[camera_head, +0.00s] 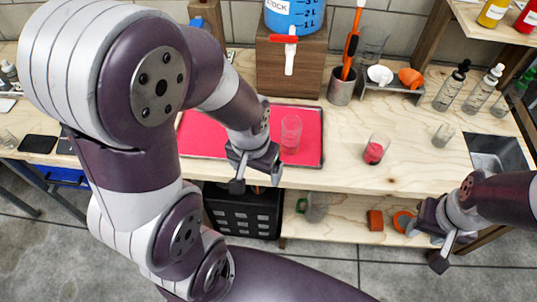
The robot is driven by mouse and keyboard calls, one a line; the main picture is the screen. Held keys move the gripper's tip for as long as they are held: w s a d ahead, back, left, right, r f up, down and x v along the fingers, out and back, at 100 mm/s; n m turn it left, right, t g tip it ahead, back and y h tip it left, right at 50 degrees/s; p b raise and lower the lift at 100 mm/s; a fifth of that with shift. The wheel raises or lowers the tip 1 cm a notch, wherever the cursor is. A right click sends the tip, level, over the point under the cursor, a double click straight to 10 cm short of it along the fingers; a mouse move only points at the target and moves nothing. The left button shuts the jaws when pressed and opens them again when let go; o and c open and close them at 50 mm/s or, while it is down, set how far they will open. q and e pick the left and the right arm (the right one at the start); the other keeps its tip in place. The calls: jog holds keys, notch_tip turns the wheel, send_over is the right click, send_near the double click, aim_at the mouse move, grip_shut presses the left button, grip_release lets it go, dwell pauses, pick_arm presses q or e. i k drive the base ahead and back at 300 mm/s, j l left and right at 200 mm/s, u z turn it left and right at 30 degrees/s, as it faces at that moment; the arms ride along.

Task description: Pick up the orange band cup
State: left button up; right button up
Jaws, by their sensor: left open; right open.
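No orange band shows clearly on any cup, so I cannot tell which is the named one. A clear glass cup (290,134) stands on the red tray (311,161). A cup with pinkish-red in its lower part (375,149) stands on the bench right of the tray. A small clear cup (443,135) stands further right. My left gripper (256,182) is open and empty, pointing down at the tray's front edge, left of and nearer than the tray's cup. My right gripper (426,246) is open and empty, in front of the bench at the right.
A blue dispenser (295,15) with a red-and-white tap stands on a wooden block (290,68). A metal holder (341,87) with tools and dropper bottles (452,88) stand at the back. A black crate (243,212) and a lower shelf (345,234) are below the bench.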

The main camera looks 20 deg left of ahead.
aim_at(291, 125)
jog(key=i+j+z, duration=0.1)
jog(key=j+z, duration=0.25)
jog(key=i+j+z, duration=0.1)
jog(key=j+z, duration=0.6)
